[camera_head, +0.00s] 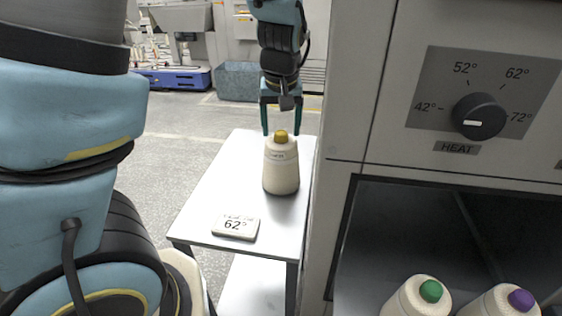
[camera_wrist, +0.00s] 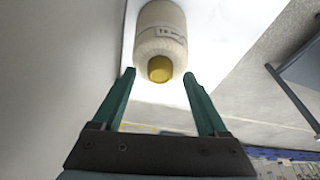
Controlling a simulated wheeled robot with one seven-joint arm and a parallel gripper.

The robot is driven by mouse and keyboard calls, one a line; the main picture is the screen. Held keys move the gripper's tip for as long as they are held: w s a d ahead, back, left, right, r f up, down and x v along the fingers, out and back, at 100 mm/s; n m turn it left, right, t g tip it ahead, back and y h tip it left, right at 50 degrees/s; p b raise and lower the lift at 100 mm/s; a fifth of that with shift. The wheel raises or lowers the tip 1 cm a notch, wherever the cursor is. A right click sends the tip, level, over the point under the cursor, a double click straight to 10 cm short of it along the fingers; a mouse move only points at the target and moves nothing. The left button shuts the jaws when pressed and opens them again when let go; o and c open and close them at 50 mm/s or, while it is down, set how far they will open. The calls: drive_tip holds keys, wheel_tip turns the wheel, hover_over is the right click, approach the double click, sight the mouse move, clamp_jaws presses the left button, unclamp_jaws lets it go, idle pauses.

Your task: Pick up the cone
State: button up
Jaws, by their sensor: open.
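The cone (camera_head: 281,168) is cream-coloured with a yellow top and a small label. It stands upright on a white side table (camera_head: 212,190). In the wrist view the cone (camera_wrist: 161,35) lies ahead, with its yellow top nearest me and roughly between the fingertips. My gripper (camera_head: 281,132) is open and pointing down, behind or above the cone's top in the head view. In the wrist view my gripper (camera_wrist: 160,75) has its two green fingers spread with nothing held. I cannot tell whether either finger touches the cone.
A card (camera_head: 236,227) reading 62° lies on the table's near end. A machine with a heat dial (camera_head: 480,117) stands close on the right. Cones with green (camera_head: 430,291) and purple (camera_head: 521,299) tops sit in its open bay. Floor is clear left of the table.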

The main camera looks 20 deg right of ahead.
drive_tip(key=shift+f, duration=0.2)
clamp_jaws()
idle(0.5)
idle(0.8)
